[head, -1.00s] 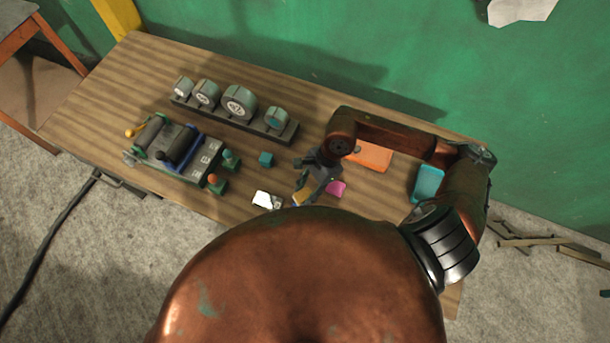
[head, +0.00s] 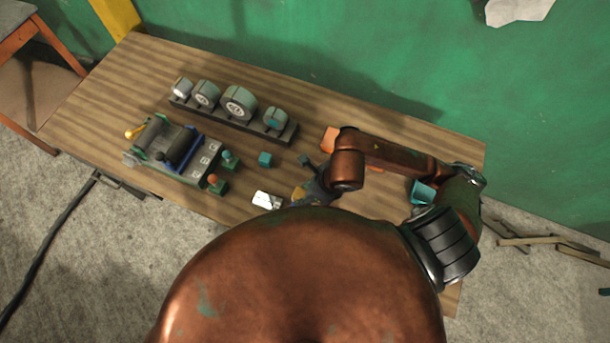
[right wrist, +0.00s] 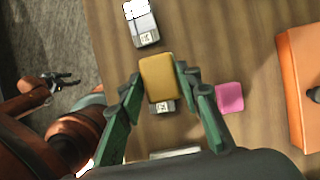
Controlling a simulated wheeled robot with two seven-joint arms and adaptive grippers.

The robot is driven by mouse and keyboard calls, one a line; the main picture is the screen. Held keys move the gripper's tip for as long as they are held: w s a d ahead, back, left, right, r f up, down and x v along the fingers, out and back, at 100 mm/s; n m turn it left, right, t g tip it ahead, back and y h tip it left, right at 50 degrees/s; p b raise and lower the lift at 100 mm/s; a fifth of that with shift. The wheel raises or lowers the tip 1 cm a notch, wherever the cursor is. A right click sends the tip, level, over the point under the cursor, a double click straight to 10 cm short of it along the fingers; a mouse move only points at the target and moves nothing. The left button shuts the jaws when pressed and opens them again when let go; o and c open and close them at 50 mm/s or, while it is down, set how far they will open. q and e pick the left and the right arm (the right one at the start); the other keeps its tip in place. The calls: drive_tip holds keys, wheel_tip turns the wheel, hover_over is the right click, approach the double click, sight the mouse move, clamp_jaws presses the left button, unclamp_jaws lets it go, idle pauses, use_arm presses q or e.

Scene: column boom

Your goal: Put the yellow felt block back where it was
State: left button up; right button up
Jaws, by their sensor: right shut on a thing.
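The yellow felt block (right wrist: 158,77) is between the two green fingers of my right gripper (right wrist: 159,82) in the right wrist view. The gripper is shut on it. In the head view the block (head: 298,194) shows as a small yellow patch at my right gripper (head: 303,188), near the table's front edge. A small grey labelled piece (right wrist: 162,107) is partly hidden behind the block in the right wrist view. The gap between block and table cannot be told. My left gripper (right wrist: 62,82) shows at the left of the wrist view, over the floor, its fingers apart and empty.
A white and grey labelled block (head: 267,200) lies left of the right gripper, with a teal cube (head: 265,159) behind it. A pink pad (right wrist: 230,97) and an orange object (right wrist: 300,85) lie to the right. A teal container (head: 422,192), gauges (head: 238,102) and a roller device (head: 178,147) also stand there.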

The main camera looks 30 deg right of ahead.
drive_tip(key=w+d+f, duration=0.1)
drive_tip(key=w+f, duration=0.1)
drive_tip(key=w, duration=0.1)
drive_tip(key=w+d+f+p, duration=0.1)
drive_tip(key=w+d+f, duration=0.1)
drive_tip(key=w+f, duration=0.1)
drive_tip(key=w+d+f, duration=0.2)
drive_tip(key=w+f, duration=0.1)
drive_tip(key=w, duration=0.1)
drive_tip(key=shift+w+d, duration=0.1)
drive_tip(key=shift+w+d+f, duration=0.25)
drive_tip(key=shift+w+f, duration=0.2)
drive_tip(key=shift+f, duration=0.3)
wheel_tip(320, 180, down, 2)
drive_tip(key=shift+f+p, duration=0.2)
drive_tip(key=shift+p, duration=0.45)
use_arm(q)
drive_tip(key=shift+w+r, duration=0.1)
drive_tip(key=shift+r, duration=0.5)
use_arm(e)
drive_tip(key=shift+f, duration=0.3)
drive_tip(key=o, duration=1.1)
